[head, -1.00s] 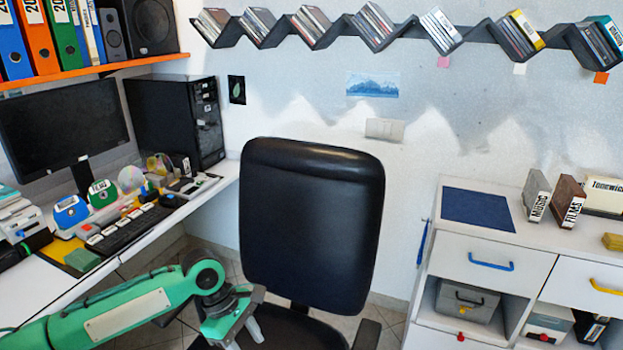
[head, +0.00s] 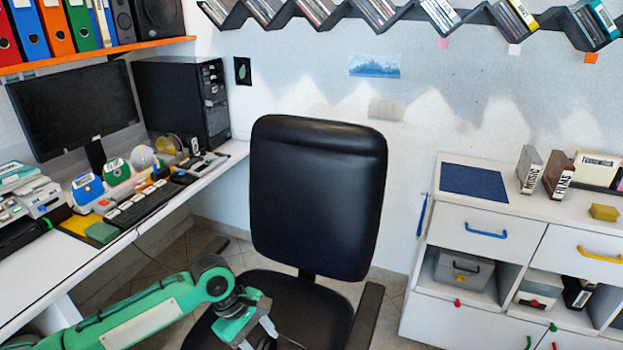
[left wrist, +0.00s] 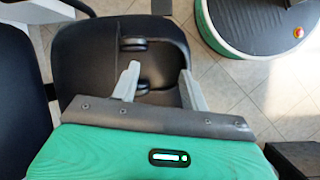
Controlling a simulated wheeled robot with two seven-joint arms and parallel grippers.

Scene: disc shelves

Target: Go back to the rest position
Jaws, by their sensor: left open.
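My left gripper (head: 258,332) is low in the head view, in front of the black office chair (head: 318,200). The chair seat (left wrist: 90,50) lies beyond the fingers there. My green left arm comes in from the lower left in the head view. My right gripper is not seen in either view.
A desk (head: 60,265) with a monitor (head: 75,107), a keyboard (head: 145,203) and small items stands at left. A white drawer cabinet (head: 480,260) with a blue mat (head: 474,182) stands at right. A zigzag disc shelf (head: 350,22) crosses the wall. The chair fills the middle.

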